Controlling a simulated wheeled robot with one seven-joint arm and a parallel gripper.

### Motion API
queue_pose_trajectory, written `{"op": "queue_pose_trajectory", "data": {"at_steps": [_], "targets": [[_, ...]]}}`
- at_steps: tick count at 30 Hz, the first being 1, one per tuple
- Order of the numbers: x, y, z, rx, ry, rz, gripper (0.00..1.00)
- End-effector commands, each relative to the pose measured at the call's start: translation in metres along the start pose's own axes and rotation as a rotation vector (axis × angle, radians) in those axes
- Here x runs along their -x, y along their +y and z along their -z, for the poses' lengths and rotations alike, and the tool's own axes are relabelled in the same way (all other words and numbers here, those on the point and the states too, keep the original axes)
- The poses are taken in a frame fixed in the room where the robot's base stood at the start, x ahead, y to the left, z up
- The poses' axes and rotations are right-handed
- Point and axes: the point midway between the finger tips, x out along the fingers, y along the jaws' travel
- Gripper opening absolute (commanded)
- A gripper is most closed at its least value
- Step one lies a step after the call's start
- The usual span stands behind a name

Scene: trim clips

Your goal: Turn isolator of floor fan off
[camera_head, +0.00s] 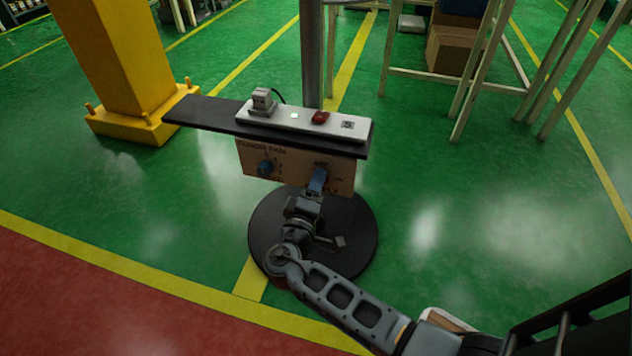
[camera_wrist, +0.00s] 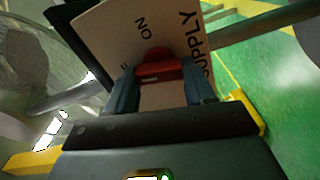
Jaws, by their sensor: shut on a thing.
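The floor fan's control panel (camera_head: 292,177) is a tan board under a dark shelf on a post. In the wrist view the panel (camera_wrist: 112,35) shows the words "ON" and "SUPPLY". A red isolator handle (camera_wrist: 158,55) sticks out of it. My gripper (camera_wrist: 160,82) has its blue fingers on either side of the red handle, shut on it. In the head view my gripper (camera_head: 317,180) is at the right part of the panel and hides the handle. The handle's exact angle is hard to tell.
A blue knob (camera_head: 265,168) sits on the panel's left part. The dark shelf (camera_head: 205,112) above carries a white strip (camera_head: 345,127) with a grey plug (camera_head: 263,101) and a red switch (camera_head: 320,117). A yellow pillar (camera_head: 120,60) stands at left.

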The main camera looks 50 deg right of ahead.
Motion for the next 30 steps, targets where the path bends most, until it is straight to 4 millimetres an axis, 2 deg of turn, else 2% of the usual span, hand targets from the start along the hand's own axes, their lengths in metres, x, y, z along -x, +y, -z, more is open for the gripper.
{"op": "queue_pose_trajectory", "data": {"at_steps": [12,29,30], "targets": [[-0.0030,0.0015,0.0025,0.190,0.000,0.000,0.23],[-0.0032,0.0007,0.0025,0.219,0.001,-0.001,0.23],[-0.0032,0.0007,0.0025,0.219,0.001,-0.001,0.55]]}}
